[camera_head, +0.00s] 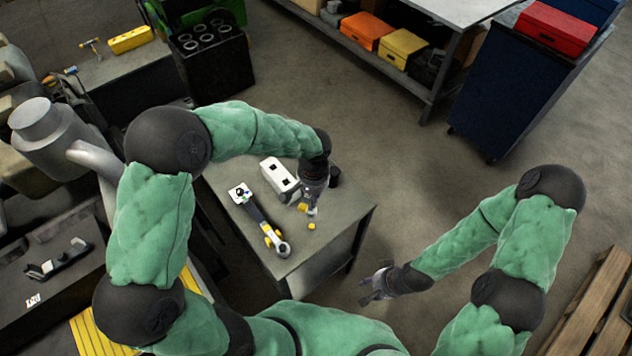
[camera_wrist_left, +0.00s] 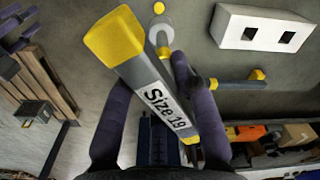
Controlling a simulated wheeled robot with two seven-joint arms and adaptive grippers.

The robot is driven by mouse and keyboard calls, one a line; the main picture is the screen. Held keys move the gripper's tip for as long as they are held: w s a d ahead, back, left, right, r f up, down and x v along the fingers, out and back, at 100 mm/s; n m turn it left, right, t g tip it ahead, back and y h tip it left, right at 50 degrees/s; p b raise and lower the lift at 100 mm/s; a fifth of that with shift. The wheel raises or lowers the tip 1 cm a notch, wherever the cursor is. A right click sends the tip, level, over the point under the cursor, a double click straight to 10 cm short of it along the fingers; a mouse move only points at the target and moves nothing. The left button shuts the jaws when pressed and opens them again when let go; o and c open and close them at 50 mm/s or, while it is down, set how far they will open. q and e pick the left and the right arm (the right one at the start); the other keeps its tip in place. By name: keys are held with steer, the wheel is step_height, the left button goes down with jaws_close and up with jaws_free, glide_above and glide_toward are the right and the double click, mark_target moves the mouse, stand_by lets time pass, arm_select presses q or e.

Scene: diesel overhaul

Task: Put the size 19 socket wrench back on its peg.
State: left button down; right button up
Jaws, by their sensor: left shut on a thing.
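The size 19 socket wrench (camera_wrist_left: 158,88) is a grey bar with a yellow end and a "Size 19" label, seen large in the left wrist view. My left gripper (camera_head: 308,206) is shut on it, with the dark fingers on either side of the bar in the left wrist view (camera_wrist_left: 148,75). In the head view the gripper hangs by the white box with two square holes (camera_head: 279,177), and the wrench is mostly hidden. A grey round piece with a yellow tip (camera_wrist_left: 159,28) shows beyond the wrench; I cannot tell whether it is a peg. My right gripper (camera_head: 376,284) is open and empty.
A blue cabinet (camera_head: 515,90) stands at the back right. The floor around my right gripper is clear.

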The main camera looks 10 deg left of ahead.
mark_target(313, 210)
arm_select(q)
steer(key=shift+s+f+b, duration=0.1)
steer(key=shift+f+b, duration=0.2)
steer(key=shift+f, duration=0.2)
step_height(313, 210, down, 6)
steer(key=b, duration=0.3)
steer(key=shift+r+b, duration=0.15)
steer(key=shift+b, duration=0.2)
steer(key=shift+f+b, duration=0.35)
steer(key=shift+f, duration=0.05)
steer(key=shift+f+b, duration=1.15)
steer(key=shift+f, duration=0.05)
steer(key=shift+c, duration=1.7)
jaws_free()
